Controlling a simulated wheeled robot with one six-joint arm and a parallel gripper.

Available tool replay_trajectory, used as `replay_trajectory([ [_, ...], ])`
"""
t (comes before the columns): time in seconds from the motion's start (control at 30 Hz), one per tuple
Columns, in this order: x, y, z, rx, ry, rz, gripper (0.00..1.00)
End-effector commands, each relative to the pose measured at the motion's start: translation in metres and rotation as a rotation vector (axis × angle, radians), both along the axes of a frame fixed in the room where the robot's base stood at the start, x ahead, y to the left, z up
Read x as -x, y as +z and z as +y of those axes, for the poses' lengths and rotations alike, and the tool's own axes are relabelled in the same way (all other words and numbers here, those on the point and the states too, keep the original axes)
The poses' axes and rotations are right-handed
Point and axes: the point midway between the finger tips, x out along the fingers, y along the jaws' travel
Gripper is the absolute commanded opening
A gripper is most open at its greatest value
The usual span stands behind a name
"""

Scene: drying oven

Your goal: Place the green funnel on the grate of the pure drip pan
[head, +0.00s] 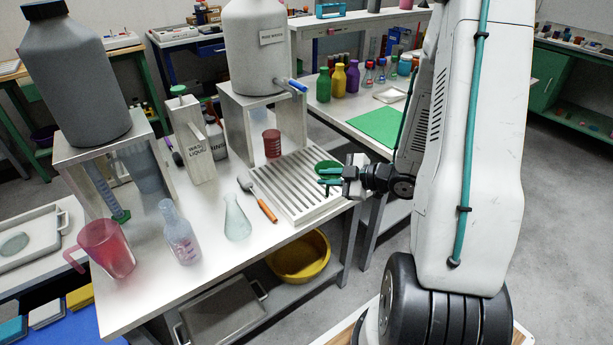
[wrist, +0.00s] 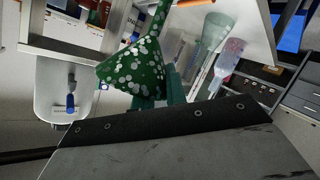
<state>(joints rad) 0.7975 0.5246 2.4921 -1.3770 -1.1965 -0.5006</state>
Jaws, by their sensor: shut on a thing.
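The green funnel (head: 328,166) is at the right edge of the slatted drip pan (head: 283,190) in the head view. My gripper (head: 332,181) is shut on it. In the wrist view the funnel (wrist: 135,72) is dark green with pale spots, its wide end toward the lower left and its stem toward the top. A teal finger (wrist: 176,88) is beside it. The grate is pale with parallel slats, and its part behind the funnel is hidden. I cannot tell whether the funnel touches the grate.
A grey jug (head: 257,50) stands on a metal stand (head: 228,97) behind the pan, with a red beaker (head: 272,143) beneath. A brush with an orange handle (head: 267,211) and a clear flask (head: 237,219) are left of the pan. The grate's middle is clear.

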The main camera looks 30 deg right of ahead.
Motion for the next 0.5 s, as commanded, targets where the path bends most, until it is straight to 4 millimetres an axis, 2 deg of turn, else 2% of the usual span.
replay_trajectory([
  [0.03, 0.015, -0.003, -0.005, 0.0, 0.007, 0.001, 0.0],
  [0.1, 0.029, -0.004, -0.007, 0.003, 0.023, 0.002, 0.0],
  [0.23, 0.041, -0.006, -0.007, 0.008, 0.045, 0.0, 0.0],
  [0.37, 0.025, -0.008, -0.011, 0.01, 0.052, 0.0, 0.0],
  [0.5, -0.012, -0.012, -0.017, 0.011, 0.053, -0.002, 0.0],
])
